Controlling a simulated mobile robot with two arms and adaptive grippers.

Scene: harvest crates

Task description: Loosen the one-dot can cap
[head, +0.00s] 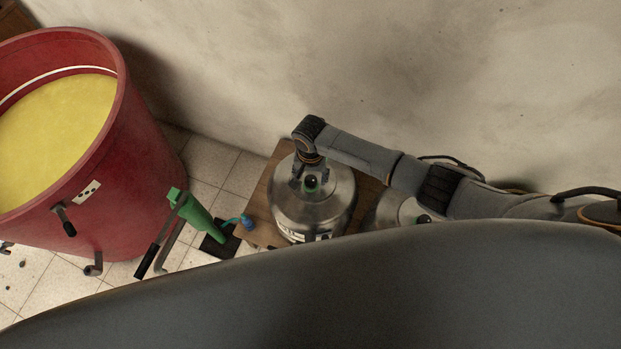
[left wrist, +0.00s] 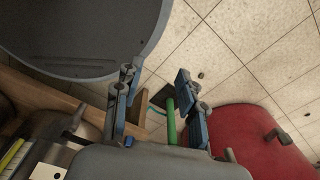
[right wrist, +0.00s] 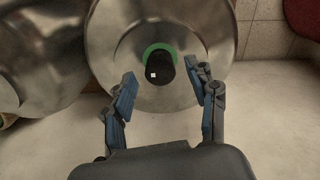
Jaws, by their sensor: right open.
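The steel can (head: 325,207) stands on a wooden bench. Its black cap (right wrist: 160,68) shows one small white mark and sits on a green ring in the right wrist view. The cap also shows in the head view (head: 311,182). My right gripper (right wrist: 165,82) is open, with its fingertips on either side of the cap; I cannot tell whether they touch it. It shows over the can top in the head view (head: 305,180). My left gripper (left wrist: 157,88) is open and empty in the left wrist view, away from the cans.
A second steel can (head: 393,208) with a black cap stands right beside the first on the bench (head: 259,212). A red tub (head: 130,150) of yellow contents and a green pump (head: 196,213) stand left. A pale wall (head: 400,70) rises close behind.

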